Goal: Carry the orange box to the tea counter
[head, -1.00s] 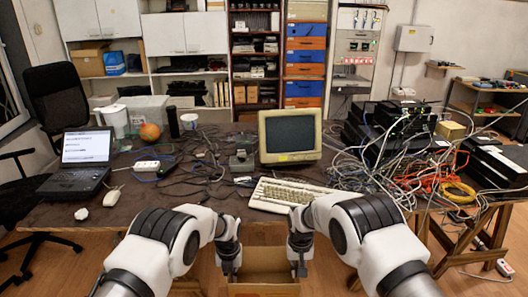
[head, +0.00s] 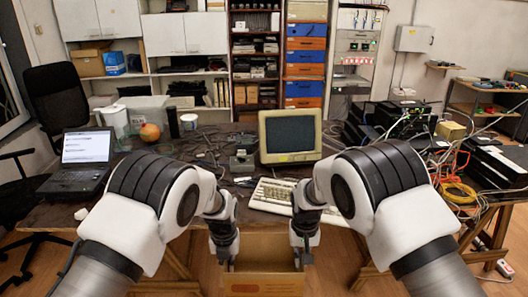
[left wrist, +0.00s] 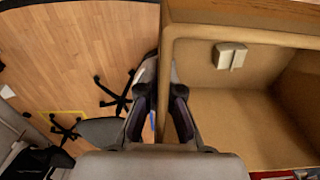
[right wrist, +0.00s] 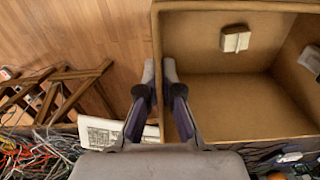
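The open-topped orange-brown box (head: 263,277) is in front of the table's near edge, low in the head view. My left gripper (head: 224,262) is at its left wall and my right gripper (head: 301,258) at its right wall. In the left wrist view, the fingers (left wrist: 164,88) are shut around the box's wall (left wrist: 166,60), one inside and one outside. In the right wrist view, the fingers (right wrist: 158,82) pinch the opposite wall (right wrist: 157,40) likewise. The inside looks empty apart from pale pieces (right wrist: 235,40) on the walls. I cannot identify a tea counter.
The table (head: 330,212) carries a laptop (head: 84,160), a monitor (head: 290,137), a keyboard (head: 270,196) and tangled cables beside network gear (head: 385,118). A black office chair (head: 55,100) stands at left. Wooden floor (head: 330,270) is clear beside the box.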

